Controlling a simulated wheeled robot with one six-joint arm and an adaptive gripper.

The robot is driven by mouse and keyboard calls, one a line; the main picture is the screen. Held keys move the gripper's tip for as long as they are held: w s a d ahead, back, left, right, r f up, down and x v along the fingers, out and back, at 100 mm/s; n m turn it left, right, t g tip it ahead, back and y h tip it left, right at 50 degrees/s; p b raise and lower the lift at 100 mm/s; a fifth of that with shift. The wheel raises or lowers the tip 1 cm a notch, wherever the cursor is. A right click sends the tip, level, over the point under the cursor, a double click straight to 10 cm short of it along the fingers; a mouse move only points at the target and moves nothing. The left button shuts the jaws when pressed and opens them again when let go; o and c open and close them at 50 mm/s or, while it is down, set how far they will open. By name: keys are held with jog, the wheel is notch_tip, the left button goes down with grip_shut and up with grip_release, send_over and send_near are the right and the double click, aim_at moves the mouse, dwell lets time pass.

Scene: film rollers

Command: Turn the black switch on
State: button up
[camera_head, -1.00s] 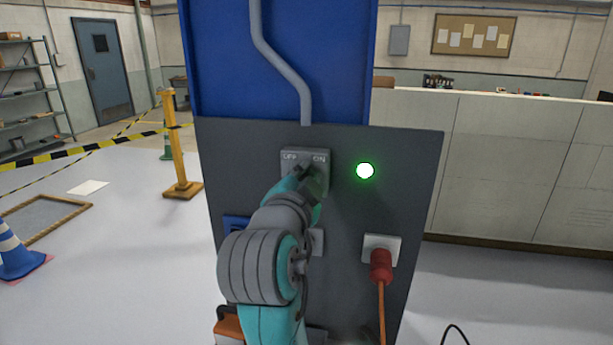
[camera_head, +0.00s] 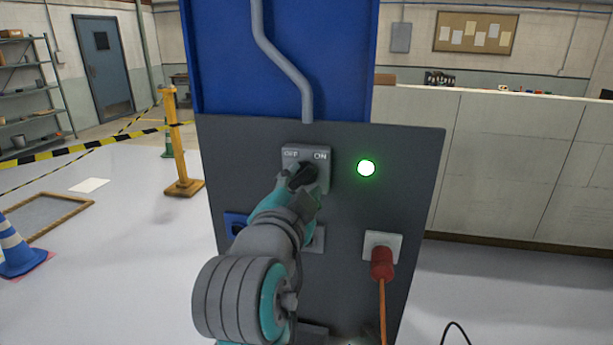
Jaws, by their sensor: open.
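The black switch (camera_head: 308,174) sits on a grey plate (camera_head: 321,158) marked OFF at left and ON at right, high on the dark grey panel (camera_head: 365,210). The switch is partly hidden by my gripper, and its dark knob appears to lean toward the ON side. A round light (camera_head: 366,168) right of the plate glows green. My gripper (camera_head: 302,190) is open in front of the lower part of the switch. I cannot tell if its fingers touch the switch.
A red plug (camera_head: 382,264) with an orange cable sits in a socket lower right on the panel. A blue fitting (camera_head: 235,222) is at lower left, partly behind my arm. A yellow post (camera_head: 178,145) with striped tape stands left. Floor on both sides is mostly clear.

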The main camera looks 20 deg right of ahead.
jog(key=v, duration=0.7)
jog(key=shift+s, duration=0.2)
jog(key=shift+f, duration=0.15)
jog(key=s+d+f+n+t+y, duration=0.1)
jog(key=s+f+n+y, duration=0.3)
jog(key=f, duration=0.6)
jog(key=s+d+f+n+y, duration=0.1)
jog(key=f+n+y, duration=0.1)
jog(key=f+n, duration=0.65)
jog(key=s+d+f+n+t+y, duration=0.1)
jog(key=s+f+n+y, duration=0.15)
jog(key=f, duration=1.05)
jog(key=s+d+f+n+g+y, duration=0.2)
jog(key=s+f, duration=0.6)
jog(key=s, duration=0.5)
jog(key=s+d+m, duration=0.1)
jog(key=s+d, duration=0.1)
jog(key=s, duration=1.4)
jog(key=shift+d+m+h, duration=0.25)
jog(key=shift+m+h, duration=0.05)
jog(key=shift+h, duration=0.15)
